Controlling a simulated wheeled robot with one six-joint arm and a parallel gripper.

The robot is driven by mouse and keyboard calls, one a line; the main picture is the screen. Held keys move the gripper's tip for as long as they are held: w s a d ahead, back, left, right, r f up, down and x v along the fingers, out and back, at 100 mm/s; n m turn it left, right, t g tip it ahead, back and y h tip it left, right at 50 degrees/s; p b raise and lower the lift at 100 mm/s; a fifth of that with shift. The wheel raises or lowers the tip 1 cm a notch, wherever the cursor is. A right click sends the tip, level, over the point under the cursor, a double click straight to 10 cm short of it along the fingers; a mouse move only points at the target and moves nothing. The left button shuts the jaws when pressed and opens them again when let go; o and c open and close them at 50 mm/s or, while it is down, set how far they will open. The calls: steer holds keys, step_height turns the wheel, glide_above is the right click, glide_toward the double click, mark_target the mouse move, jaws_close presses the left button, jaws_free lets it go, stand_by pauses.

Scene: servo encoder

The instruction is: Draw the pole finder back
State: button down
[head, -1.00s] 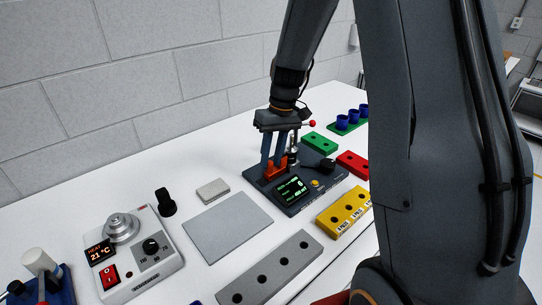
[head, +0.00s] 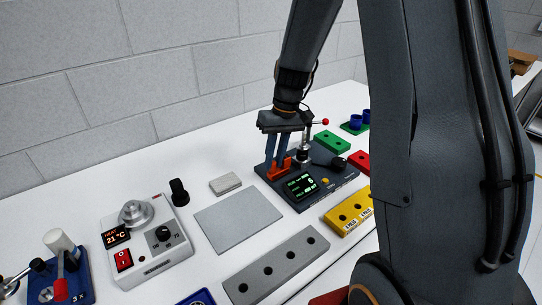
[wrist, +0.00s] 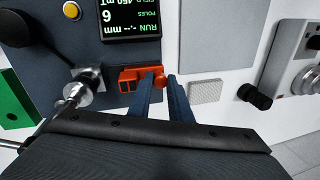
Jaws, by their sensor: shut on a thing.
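The orange pole finder (head: 279,169) sits at the left side of a dark grey bench instrument (head: 318,190). In the wrist view the pole finder (wrist: 131,77) is an orange block with a small orange knob at its right end. My gripper (head: 275,163) comes down from above, and its blue fingers are shut on that knob. In the wrist view my gripper (wrist: 161,80) has one finger on each side of the knob. A silver spindle (head: 303,156) stands to the right of the pole finder, with a gap between them. The instrument's display (head: 300,186) is lit with green text.
A grey mat (head: 238,219) and small light block (head: 225,183) lie left of the instrument. A heater (head: 150,245) reading 21 °C stands farther left. Yellow (head: 350,212), green (head: 332,142) and red (head: 360,162) blocks stand close on the right. A grey holed bar (head: 275,266) lies in front.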

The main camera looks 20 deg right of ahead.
mark_target(277, 171)
steer(key=shift+a, duration=0.1)
steer(key=c, duration=1.9)
jaws_free()
steer(key=shift+a, duration=0.2)
steer(key=shift+d, duration=0.1)
steer(key=shift+r, duration=0.1)
steer(key=shift+d+r, duration=0.1)
steer(key=shift+r, duration=0.1)
step_height(277, 171, up, 7)
steer(key=d+b, duration=0.1)
steer(key=b, duration=0.1)
steer(key=shift+d, duration=0.15)
